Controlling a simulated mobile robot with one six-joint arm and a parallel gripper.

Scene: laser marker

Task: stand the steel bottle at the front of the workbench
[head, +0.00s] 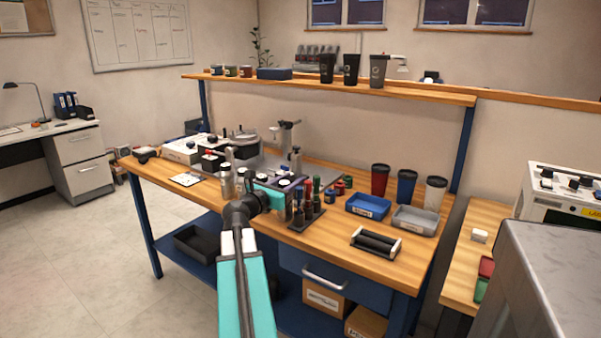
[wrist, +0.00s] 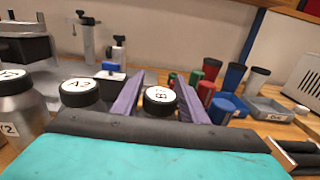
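Steel bottles with black caps and white cap labels stand close together on the workbench (head: 330,235). In the wrist view one bottle (wrist: 15,112) is at the left edge, and a bottle marked A2 (wrist: 78,93) is beside it. A third black cap (wrist: 160,98), its label turned sideways, shows between the purple fingers of my gripper (wrist: 160,82). The fingers stand apart on either side of this cap. That bottle's body is hidden behind my gripper's teal body, so contact is not visible. In the head view my gripper (head: 272,196) is over the bench among the bottles.
A rack of coloured-handled tools (head: 306,208) stands close right of my gripper. A blue tray (head: 367,206), a grey tray (head: 415,220), a roller stand (head: 376,243) and several tumblers (head: 380,180) are farther right. Bare wood lies along the front right edge.

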